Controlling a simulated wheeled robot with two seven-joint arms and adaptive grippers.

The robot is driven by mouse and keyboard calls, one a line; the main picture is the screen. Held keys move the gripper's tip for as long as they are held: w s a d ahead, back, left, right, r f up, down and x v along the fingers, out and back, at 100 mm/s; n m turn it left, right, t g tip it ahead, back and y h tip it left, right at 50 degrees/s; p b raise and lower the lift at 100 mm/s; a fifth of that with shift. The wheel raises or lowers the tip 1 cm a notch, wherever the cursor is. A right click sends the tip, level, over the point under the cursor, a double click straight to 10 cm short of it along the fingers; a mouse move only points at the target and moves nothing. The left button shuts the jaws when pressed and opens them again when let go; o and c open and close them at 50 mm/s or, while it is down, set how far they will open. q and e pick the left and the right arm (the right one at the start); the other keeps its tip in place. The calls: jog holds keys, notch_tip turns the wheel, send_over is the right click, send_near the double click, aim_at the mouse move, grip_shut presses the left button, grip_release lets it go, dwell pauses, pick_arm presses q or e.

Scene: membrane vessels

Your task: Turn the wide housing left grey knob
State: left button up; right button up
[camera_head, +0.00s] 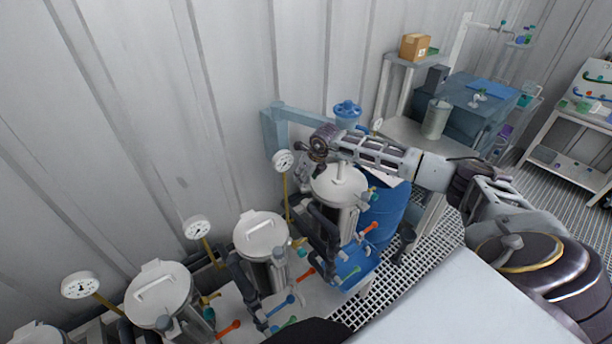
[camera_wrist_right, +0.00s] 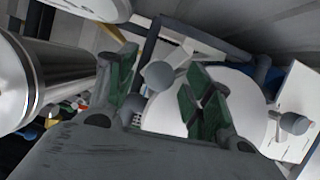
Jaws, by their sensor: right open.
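In the right wrist view, a pale, wide housing (camera_wrist_right: 245,110) lies beyond the fingers, partly hidden by them. One round grey knob (camera_wrist_right: 158,75) shows between the two green-padded fingers of my right gripper (camera_wrist_right: 165,92). A second grey knob (camera_wrist_right: 293,123) shows to the right, outside the fingers. The gripper is open, and I see no clear contact with the knob. In the head view my right arm reaches in from the right, with the right gripper (camera_head: 318,143) above the farthest lidded vessel (camera_head: 340,186), near the wall. I cannot make out the grey knobs there. My left gripper is out of view.
Several lidded metal vessels stand along the wall, one of them near the middle (camera_head: 261,235), with gauges (camera_head: 197,228) and coloured valve handles (camera_head: 368,228). Grated floor (camera_head: 425,262) lies open beyond.

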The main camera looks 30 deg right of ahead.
jog(key=shift+f, duration=0.15)
jog(key=c, duration=1)
jog(key=shift+w+a+f+m+h+b, duration=0.1)
jog(key=shift+m+h+b, duration=0.45)
jog(key=shift+m+b, duration=0.85)
jog(key=shift+a+f+m+h+b, duration=0.1)
jog(key=shift+m+h+b, duration=0.45)
jog(key=shift+m+b, duration=0.85)
jog(key=shift+r+m+g+h+b, duration=0.15)
jog(key=shift+m+h+b, duration=0.15)
jog(key=shift+m+b, duration=0.35)
jog(key=shift+r+m+g+h+b, duration=0.15)
jog(key=shift+m+h+b, duration=0.2)
jog(key=shift+m, duration=0.6)
